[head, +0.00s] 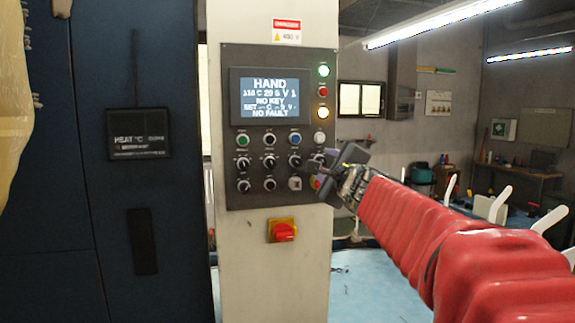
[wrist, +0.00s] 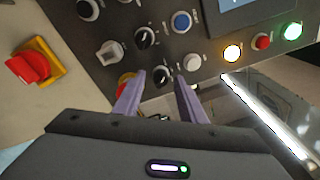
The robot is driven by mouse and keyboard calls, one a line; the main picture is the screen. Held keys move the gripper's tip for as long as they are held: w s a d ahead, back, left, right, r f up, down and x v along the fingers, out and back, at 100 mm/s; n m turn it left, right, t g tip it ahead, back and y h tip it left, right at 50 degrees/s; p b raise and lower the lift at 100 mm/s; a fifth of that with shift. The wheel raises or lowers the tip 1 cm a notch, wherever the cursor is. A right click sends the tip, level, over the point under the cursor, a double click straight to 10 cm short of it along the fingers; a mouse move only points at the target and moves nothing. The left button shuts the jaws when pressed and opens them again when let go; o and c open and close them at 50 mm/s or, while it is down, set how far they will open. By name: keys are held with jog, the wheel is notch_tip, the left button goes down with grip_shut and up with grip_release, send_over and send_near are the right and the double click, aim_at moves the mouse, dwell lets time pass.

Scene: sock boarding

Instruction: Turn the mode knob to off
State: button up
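The control panel (head: 235,95) stands upright on a pale column, with a display (head: 269,97) that reads HAND at the top. Rows of dark knobs and coloured buttons lie below it. The knob labels are too small to read, so I cannot tell which is the mode knob. My gripper (head: 319,168) is at the panel's lower right edge. In the wrist view, my gripper (wrist: 160,77) is open, with its two purple fingers on either side of a black knob (wrist: 162,75). I cannot tell whether they touch it.
A red-and-yellow button (wrist: 127,81) sits close beside one finger. A red switch on a yellow plate (head: 283,231) is below the panel. A grey knob (wrist: 108,52) and white button (wrist: 192,63) are near the fingers. A dark blue cabinet (head: 145,230) stands left.

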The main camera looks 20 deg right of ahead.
jog(key=shift+c, duration=0.6)
grip_shut()
jog(key=shift+a, duration=0.1)
